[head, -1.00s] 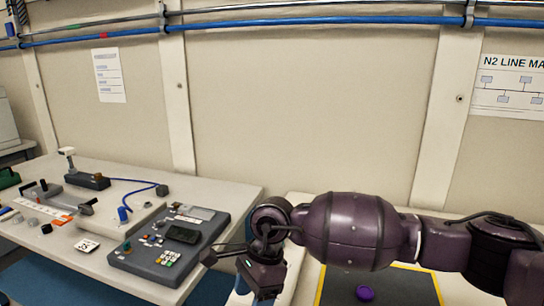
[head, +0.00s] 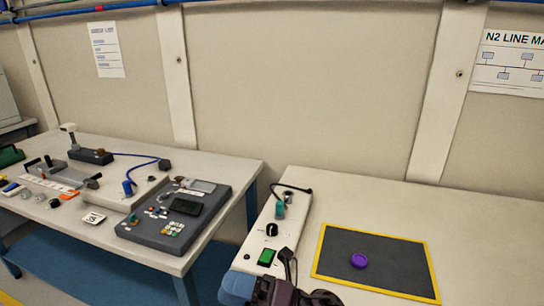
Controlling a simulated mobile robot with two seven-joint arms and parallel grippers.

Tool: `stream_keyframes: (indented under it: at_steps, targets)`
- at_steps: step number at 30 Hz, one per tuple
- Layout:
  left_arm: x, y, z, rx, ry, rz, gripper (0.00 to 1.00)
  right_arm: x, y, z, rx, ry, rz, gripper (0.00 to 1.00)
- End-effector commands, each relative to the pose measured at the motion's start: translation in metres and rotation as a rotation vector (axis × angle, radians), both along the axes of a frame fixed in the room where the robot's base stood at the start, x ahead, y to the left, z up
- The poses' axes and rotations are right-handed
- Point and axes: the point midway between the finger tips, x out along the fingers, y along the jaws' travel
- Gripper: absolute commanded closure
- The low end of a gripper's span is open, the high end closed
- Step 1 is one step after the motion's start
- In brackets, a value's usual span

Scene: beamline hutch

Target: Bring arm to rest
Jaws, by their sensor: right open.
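My right gripper (head: 304,278) shows at the bottom edge of the head view, low at the front of the right bench. Its dark fingers are apart and I see nothing between them. One finger overlaps the front end of a pale control box (head: 265,237) in the picture; I cannot tell whether they touch. Most of my right arm is below the frame. My left gripper is not in view.
A purple disc (head: 359,260) lies on a dark mat with a yellow border (head: 376,237). The left bench (head: 232,171) holds a grey keypad console (head: 176,214) and several small parts. The right bench is clear behind the mat. A gap separates the benches.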

Motion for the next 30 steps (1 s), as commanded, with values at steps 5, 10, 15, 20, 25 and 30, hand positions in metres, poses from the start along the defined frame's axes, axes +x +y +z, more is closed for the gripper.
stream_keyframes:
  at_steps: [5, 10, 15, 20, 25, 30]
  targets:
    - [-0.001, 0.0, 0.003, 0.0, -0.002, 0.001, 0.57, 0.014, -0.045, -0.018, 0.16, 0.336, -0.203, 0.39]
    - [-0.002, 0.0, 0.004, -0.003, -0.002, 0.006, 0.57, 0.02, -0.098, -0.05, 0.309, 0.65, -0.392, 0.39]
    - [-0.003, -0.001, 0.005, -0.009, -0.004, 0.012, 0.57, 0.011, -0.157, -0.093, 0.459, 0.955, -0.578, 0.39]
    - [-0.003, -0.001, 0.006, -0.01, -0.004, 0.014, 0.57, -0.016, -0.214, -0.14, 0.607, 1.236, -0.755, 0.39]
    - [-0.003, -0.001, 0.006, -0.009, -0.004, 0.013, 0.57, -0.065, -0.272, -0.19, 0.774, 1.517, -0.942, 0.39]
    - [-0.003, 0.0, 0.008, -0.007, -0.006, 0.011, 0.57, -0.121, -0.314, -0.227, 0.922, 1.737, -1.096, 0.39]
